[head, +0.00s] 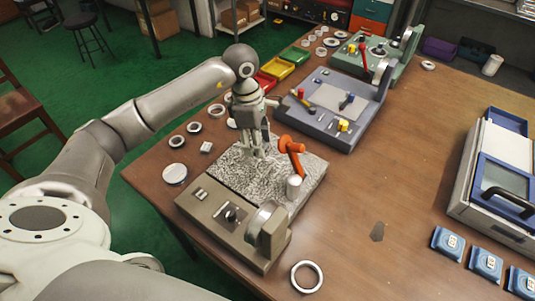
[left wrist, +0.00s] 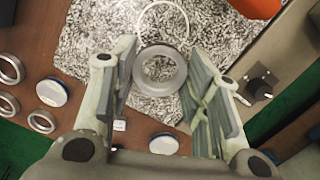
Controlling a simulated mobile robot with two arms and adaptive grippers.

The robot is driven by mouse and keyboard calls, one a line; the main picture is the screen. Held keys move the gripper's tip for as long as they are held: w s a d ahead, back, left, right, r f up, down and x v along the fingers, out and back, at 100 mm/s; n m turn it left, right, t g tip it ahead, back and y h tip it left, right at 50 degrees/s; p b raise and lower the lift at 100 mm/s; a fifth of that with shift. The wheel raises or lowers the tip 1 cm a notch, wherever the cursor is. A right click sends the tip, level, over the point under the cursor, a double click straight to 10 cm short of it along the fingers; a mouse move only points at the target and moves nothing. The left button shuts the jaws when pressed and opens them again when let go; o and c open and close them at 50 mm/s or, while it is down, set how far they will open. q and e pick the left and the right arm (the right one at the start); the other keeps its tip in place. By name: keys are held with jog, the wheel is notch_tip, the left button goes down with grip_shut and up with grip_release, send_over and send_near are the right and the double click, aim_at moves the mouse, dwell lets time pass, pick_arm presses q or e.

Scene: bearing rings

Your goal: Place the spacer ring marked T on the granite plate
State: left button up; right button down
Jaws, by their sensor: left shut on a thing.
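My left gripper (head: 253,150) is low over the speckled granite plate (head: 230,178) of the nearest bench device. In the left wrist view its fingers (left wrist: 160,82) are shut on a grey ring (left wrist: 160,91), held flat between the tips. I cannot read a T on this ring, nor tell whether it touches the plate. In the left wrist view a thin white circle (left wrist: 185,20) shows on the granite plate (left wrist: 90,40), just beyond the held ring. My right gripper is not in view.
An orange lever part (head: 291,146) and a white cylinder (head: 294,187) stand at the plate's right side. Several loose rings and discs lie left of the device. Another ring (head: 294,281) lies in front. A blue-grey device (head: 340,130) stands behind. The table's middle right is mostly clear.

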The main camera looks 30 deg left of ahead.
aim_at(265, 149)
pick_arm(q)
jog(key=shift+w+d+f, duration=0.25)
jog(key=shift+d+f, duration=0.7)
jog(key=shift+f, duration=0.25)
jog(key=f+p, duration=0.2)
jog(key=f, duration=0.1)
jog(key=shift+d, duration=0.4)
jog(key=shift+f, duration=0.5)
jog(key=shift+f, duration=0.1)
jog(key=o, duration=1.1)
